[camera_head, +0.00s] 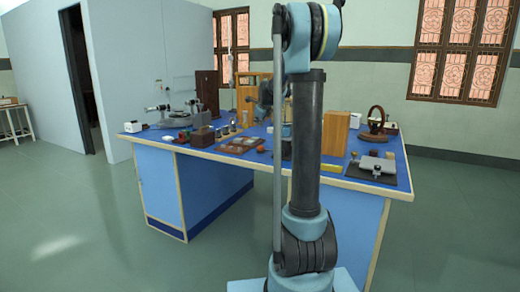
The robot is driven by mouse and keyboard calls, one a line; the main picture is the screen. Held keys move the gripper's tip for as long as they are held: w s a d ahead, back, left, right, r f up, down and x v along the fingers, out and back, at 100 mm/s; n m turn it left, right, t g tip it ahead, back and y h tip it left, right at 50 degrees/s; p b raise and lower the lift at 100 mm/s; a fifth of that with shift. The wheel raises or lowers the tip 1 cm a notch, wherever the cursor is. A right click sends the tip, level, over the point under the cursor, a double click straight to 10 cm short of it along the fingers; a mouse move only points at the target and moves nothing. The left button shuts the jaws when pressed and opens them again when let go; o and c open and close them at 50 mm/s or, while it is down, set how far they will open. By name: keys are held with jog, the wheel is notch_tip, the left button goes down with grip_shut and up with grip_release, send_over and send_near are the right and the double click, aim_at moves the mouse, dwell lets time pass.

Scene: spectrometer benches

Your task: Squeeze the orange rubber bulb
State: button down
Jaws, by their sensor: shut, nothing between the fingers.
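A small orange object (260,149), which looks like the rubber bulb, lies on the blue bench top just left of my arm's upright link. It is too small to make out its shape or any tube on it. My wrist parts (266,93) show above the bench, left of my upright link, up and back from the orange object in the picture. My gripper is small and partly hidden behind that link. It is shut and empty, and I see no contact with the bulb.
The blue bench (160,184) holds a wooden tray (240,146), a brown box (202,137), a spectrometer (170,115), an upright wooden block (335,133) and a grey device on a dark board (378,165). My arm hides the bench's middle.

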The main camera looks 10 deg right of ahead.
aim_at(259, 146)
jog(key=shift+f, duration=0.1)
jog(key=shift+f, duration=4.35)
jog(key=shift+s+f, duration=0.1)
jog(key=shift+f, duration=0.8)
jog(key=shift+r, duration=1)
jog(key=shift+r, duration=2.5)
